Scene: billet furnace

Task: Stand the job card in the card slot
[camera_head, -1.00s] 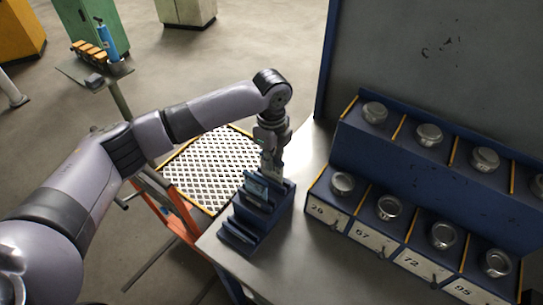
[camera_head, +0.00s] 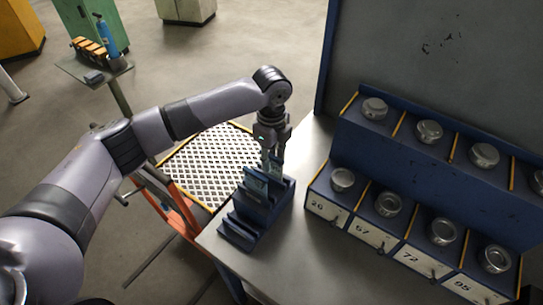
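The job card (camera_head: 275,169) is a small pale blue-grey card, seen at the back of a blue stepped card rack (camera_head: 241,232) on the grey bench. It stands roughly upright, its lower part hidden by the rack and a card in front. My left gripper (camera_head: 272,157) is just above the rack's back step, pointing down, with its fingers spread on either side of the card's top. The fingers look open; any light contact is too small to tell. My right gripper is not in view.
A blue two-tier stand (camera_head: 352,154) with round metal pots and numbered labels is on the right of the bench (camera_head: 310,262). A perforated platform (camera_head: 212,160) lies beyond the bench's left edge. The bench front is clear.

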